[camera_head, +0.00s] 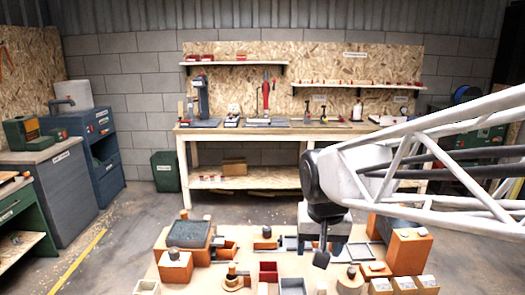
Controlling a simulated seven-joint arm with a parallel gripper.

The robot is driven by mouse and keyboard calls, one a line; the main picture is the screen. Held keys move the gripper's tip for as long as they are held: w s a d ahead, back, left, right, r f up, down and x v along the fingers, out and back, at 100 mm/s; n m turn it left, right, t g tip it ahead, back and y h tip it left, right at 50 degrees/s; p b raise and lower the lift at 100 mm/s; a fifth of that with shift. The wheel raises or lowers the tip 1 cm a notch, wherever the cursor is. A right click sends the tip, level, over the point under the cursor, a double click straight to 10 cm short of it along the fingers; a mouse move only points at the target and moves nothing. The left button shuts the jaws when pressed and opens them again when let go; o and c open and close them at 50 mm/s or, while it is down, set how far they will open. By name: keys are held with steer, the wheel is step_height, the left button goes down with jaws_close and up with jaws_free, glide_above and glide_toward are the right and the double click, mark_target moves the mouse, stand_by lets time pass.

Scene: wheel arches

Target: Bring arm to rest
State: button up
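My arm reaches in from the right edge as a white lattice frame, ending in a dark wrist over the front worktable. My gripper (321,258) hangs down from the wrist, low over the middle right of the worktable (215,281). Its fingers are dark and too small to tell whether they are apart or together. I see nothing clearly held in it. Whether it touches the parts beneath cannot be told from this view.
Orange-brown blocks (408,252), a grey-topped block (188,233), a dark red tray (268,272) and several small parts crowd the worktable. A wooden workbench (240,128) stands at the back wall. Blue (100,150) and green cabinets stand left. Floor between is clear.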

steer(key=s+d+f, duration=0.1)
steer(key=s+d, duration=0.2)
steer(key=s, duration=0.4)
steer(key=s+d+f, duration=0.1)
steer(key=s+d, duration=0.3)
steer(key=s, duration=0.2)
steer(key=shift+s+f+t, duration=0.25)
steer(key=shift+s+t, duration=0.05)
steer(key=shift+s, duration=0.05)
stand_by(0.6)
